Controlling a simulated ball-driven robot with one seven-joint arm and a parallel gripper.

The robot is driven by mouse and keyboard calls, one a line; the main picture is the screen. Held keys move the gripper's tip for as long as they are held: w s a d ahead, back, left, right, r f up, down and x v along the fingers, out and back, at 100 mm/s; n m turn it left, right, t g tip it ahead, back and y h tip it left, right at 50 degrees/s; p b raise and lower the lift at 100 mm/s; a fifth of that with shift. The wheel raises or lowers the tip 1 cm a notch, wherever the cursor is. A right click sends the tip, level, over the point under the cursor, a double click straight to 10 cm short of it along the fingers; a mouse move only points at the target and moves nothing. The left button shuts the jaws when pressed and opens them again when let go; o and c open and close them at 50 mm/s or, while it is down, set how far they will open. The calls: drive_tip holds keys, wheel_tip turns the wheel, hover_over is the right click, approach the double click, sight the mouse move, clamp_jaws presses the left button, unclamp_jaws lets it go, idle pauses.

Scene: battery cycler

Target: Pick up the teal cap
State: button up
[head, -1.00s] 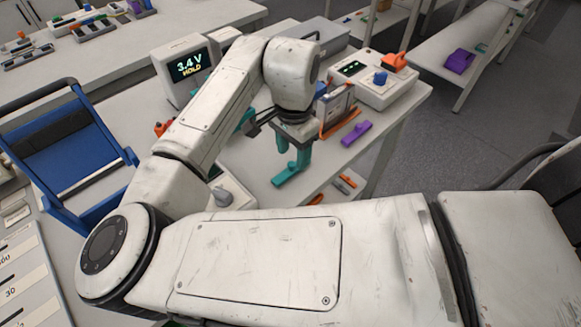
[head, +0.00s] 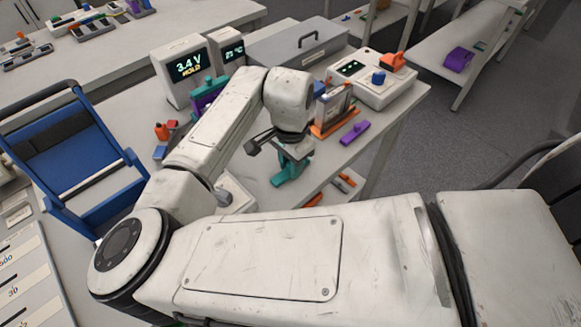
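The teal cap (head: 286,176) lies on the near part of the white bench, close to its front edge. My gripper (head: 292,160) is right above it and looks low over the cap. Its fingers are also teal, so their tips blend with the cap. I cannot tell whether they touch it or whether they are open or shut. My arm's wrist hides the area just above the fingers.
A purple cap (head: 355,132) lies to the right. Behind it stand an orange-based holder (head: 334,112) and a white device with a blue knob (head: 372,78). A display reading 3.4 V (head: 187,68) stands at the back left.

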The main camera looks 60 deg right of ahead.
clamp_jaws()
